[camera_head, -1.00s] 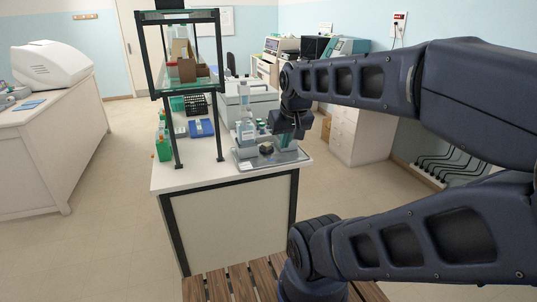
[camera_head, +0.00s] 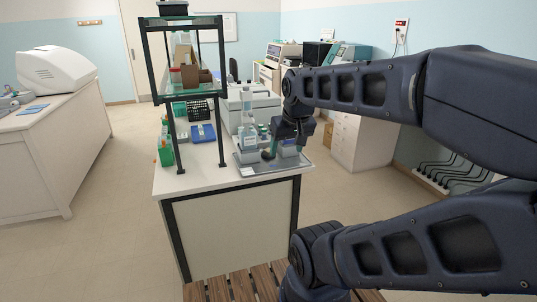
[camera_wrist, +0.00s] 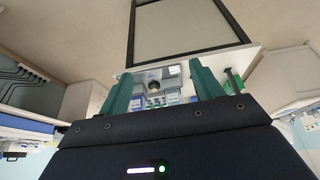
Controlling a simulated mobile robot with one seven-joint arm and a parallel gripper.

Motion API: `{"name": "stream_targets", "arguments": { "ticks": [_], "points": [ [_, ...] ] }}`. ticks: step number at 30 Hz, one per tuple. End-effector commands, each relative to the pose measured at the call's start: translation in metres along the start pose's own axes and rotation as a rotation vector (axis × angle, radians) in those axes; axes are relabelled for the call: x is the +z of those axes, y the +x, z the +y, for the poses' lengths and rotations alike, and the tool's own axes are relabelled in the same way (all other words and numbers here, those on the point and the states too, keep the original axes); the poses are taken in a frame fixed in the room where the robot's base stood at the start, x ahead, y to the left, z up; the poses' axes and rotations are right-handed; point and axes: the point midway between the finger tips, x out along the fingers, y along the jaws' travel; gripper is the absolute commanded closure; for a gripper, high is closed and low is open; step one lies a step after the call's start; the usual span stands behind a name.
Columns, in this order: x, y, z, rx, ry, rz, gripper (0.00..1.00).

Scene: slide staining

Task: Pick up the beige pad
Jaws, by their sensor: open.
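I cannot make out the beige pad for certain. A small pale flat piece (camera_head: 248,171) lies at the front left corner of the grey tray (camera_head: 280,168); whether it is the pad I cannot tell. The pale piece also shows in the wrist view (camera_wrist: 174,70). My gripper (camera_head: 284,151) hangs over the tray with its green fingers pointing down, open. In the wrist view the fingers of my gripper (camera_wrist: 161,76) are wide apart with nothing between their tips. A dark round item (camera_wrist: 154,87) shows beyond them. My gripper hides part of the tray in the head view.
A clear bottle (camera_head: 247,125) and small vials stand at the tray's back left. A black-framed shelf (camera_head: 149,60) rises on the left of the bench (camera_head: 190,182). A blue item (camera_head: 203,133) lies behind. The bench's front left is bare.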

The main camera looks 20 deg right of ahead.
Motion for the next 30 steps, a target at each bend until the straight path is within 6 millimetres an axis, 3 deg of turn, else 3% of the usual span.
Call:
{"name": "stream_targets", "arguments": {
  "ticks": [5,10,20,30],
  "points": [
    [-0.001,0.000,0.000,0.000,-0.001,-0.001,0.35],
    [-0.022,-0.001,0.002,0.003,-0.014,-0.017,0.35],
    [-0.108,0.008,0.011,0.011,-0.075,-0.080,0.35],
    [-0.198,0.041,0.026,0.011,-0.140,-0.147,0.35]
  ]
}}
